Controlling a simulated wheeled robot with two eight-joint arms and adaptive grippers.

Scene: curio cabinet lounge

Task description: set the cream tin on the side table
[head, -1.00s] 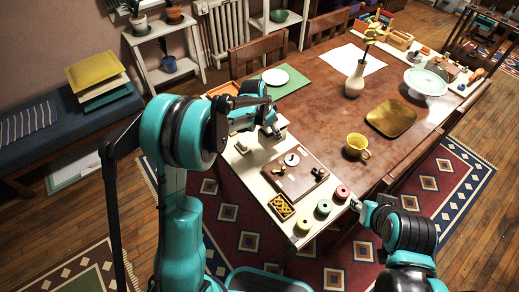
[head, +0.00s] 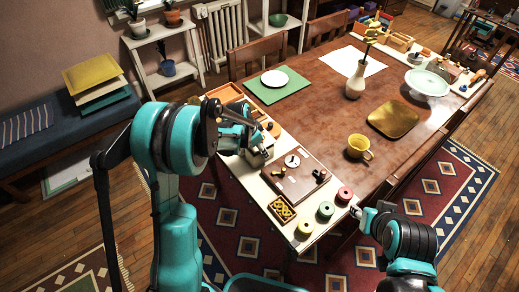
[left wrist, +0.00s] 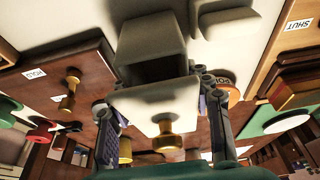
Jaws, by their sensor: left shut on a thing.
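My left gripper (head: 262,147) is low over the cream-topped narrow table (head: 291,229), behind the brown board. In the left wrist view its fingers (left wrist: 163,118) are on both sides of a cream, box-like thing with a brass knob (left wrist: 158,101), which looks like the cream tin. The same cream thing (head: 261,157) shows partly under the gripper in the head view. I cannot tell whether it touches the tabletop. My right gripper (head: 356,210) is by the table's near right edge, beside the red spool; its jaw state is unclear. Which furniture is the side table is unclear.
A brown board (head: 295,174) with small parts, a yellow-patterned box (head: 281,209) and spools (head: 325,208) stand close by.

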